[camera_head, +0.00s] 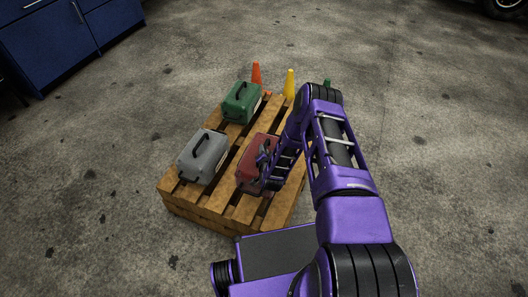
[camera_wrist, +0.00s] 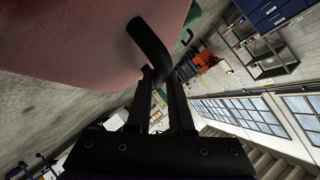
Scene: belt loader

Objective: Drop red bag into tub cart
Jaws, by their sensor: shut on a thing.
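The red bag (camera_head: 249,178) is a boxy case with a black handle, at the right front of the wooden pallet. Whether it rests on the boards or hangs just above them I cannot tell. My gripper (camera_head: 266,163) is at its top, and my arm covers its right side. In the wrist view, the bag's red face (camera_wrist: 75,35) fills the upper left. The curved black handle (camera_wrist: 150,45) runs down to the fingertips of my gripper (camera_wrist: 160,84), which is shut on it. I cannot make out a tub cart in either view.
The wooden pallet (camera_head: 185,209) also carries a grey case (camera_head: 203,157) and a green case (camera_head: 241,103). An orange cone (camera_head: 256,74) and a yellow cone (camera_head: 290,84) stand behind it. Blue cabinets (camera_head: 60,40) are at the upper left.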

